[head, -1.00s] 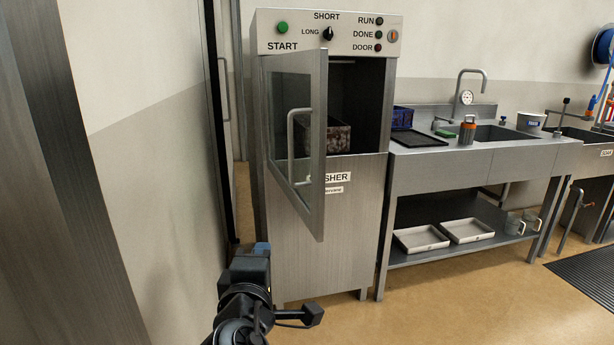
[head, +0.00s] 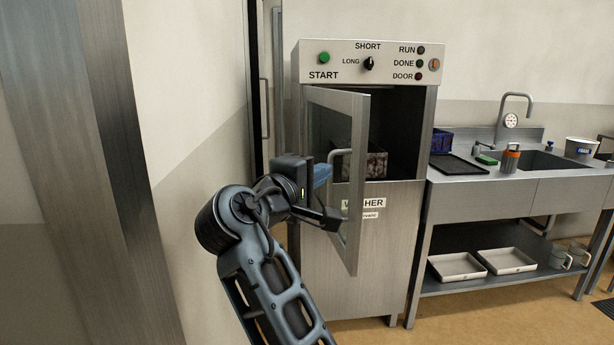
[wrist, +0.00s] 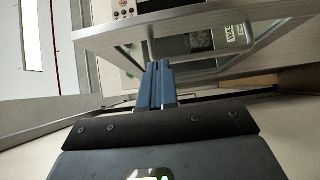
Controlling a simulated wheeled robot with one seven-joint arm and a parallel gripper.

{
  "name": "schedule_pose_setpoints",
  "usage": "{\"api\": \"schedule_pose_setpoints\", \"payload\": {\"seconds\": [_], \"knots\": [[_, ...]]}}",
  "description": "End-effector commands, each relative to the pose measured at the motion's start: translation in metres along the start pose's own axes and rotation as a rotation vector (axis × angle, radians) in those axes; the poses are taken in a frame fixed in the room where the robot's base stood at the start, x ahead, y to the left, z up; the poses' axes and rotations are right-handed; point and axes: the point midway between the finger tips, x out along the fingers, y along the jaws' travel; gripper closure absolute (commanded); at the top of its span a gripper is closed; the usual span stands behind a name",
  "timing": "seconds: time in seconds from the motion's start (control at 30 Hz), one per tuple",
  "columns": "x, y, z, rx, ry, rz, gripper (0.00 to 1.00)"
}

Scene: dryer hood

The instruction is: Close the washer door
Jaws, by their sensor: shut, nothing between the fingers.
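The washer (head: 375,260) is a tall steel cabinet with a control panel on top. Its framed glass door (head: 357,218) is hinged at the left and stands well open, swung out toward me. The door's bar handle (head: 335,180) is partly hidden by my gripper. My gripper (head: 325,173) is shut and empty, with blue fingers at the door's left side in the head view. In the wrist view the fingers (wrist: 157,82) point toward the door frame (wrist: 215,20); I cannot tell whether they touch it. A speckled rack (head: 370,163) sits inside the dark opening.
A sink counter (head: 520,183) stands right of the washer, with a black tray (head: 458,164) and an orange-topped container (head: 510,158) on it. Trays (head: 458,267) lie on the shelf below. A wall (head: 200,130) is close on the left. Open floor (head: 440,309) shows in front.

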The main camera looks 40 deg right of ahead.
Motion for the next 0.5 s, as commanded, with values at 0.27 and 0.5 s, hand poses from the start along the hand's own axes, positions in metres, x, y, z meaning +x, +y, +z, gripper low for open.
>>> {"api": "schedule_pose_setpoints", "payload": {"seconds": [0.27,0.5], "knots": [[0.044,0.001,0.013,0.0,-0.001,0.0,1.0],[0.057,0.0,0.027,0.0,0.001,0.0,1.0]]}}
